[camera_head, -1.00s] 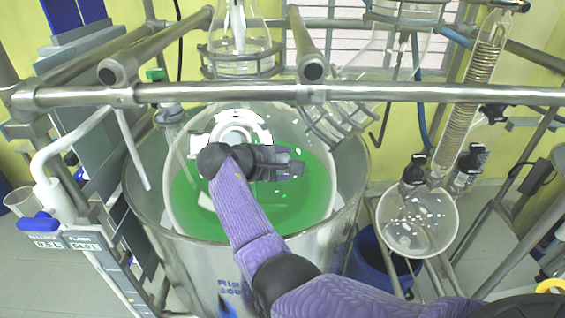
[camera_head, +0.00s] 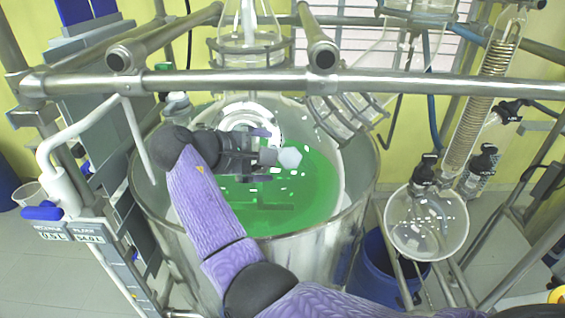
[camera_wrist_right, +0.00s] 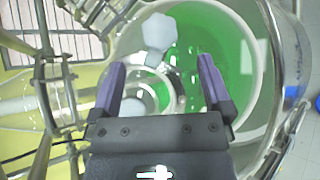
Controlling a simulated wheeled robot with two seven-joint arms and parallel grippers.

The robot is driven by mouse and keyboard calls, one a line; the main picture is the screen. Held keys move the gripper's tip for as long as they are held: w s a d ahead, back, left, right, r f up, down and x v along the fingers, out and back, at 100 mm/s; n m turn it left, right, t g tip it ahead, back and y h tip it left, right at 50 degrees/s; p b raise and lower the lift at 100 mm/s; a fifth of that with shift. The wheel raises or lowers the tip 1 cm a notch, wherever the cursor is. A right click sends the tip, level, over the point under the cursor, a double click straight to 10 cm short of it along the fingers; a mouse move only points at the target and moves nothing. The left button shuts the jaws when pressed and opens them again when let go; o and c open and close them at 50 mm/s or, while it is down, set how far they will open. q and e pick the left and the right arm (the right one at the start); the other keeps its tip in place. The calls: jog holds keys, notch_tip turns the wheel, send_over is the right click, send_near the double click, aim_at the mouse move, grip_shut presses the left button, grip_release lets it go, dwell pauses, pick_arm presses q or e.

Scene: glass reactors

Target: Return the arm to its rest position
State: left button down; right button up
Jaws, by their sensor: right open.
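My right arm, in a purple sleeve, reaches in from the lower right in the head view. Its gripper (camera_head: 268,156) is over the large round vessel (camera_head: 345,215) and points to the right. In the right wrist view the two purple fingers of this gripper (camera_wrist_right: 160,62) are wide apart with nothing gripped between them. A pale hexagonal piece (camera_head: 289,158) is just beyond the fingertips; it also shows in the right wrist view (camera_wrist_right: 160,32). I cannot tell whether it rests on anything. Green liquid (camera_head: 290,210) lies inside the vessel. My left gripper is not in view.
A steel rail (camera_head: 250,80) crosses above the vessel. A glass flask (camera_head: 427,222) under a coiled condenser (camera_head: 480,100) stands at the right. A white bent pipe (camera_head: 60,150) is at the left. A blue bin (camera_head: 385,275) stands below the flask.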

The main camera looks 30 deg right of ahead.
jog(key=shift+v, duration=0.8)
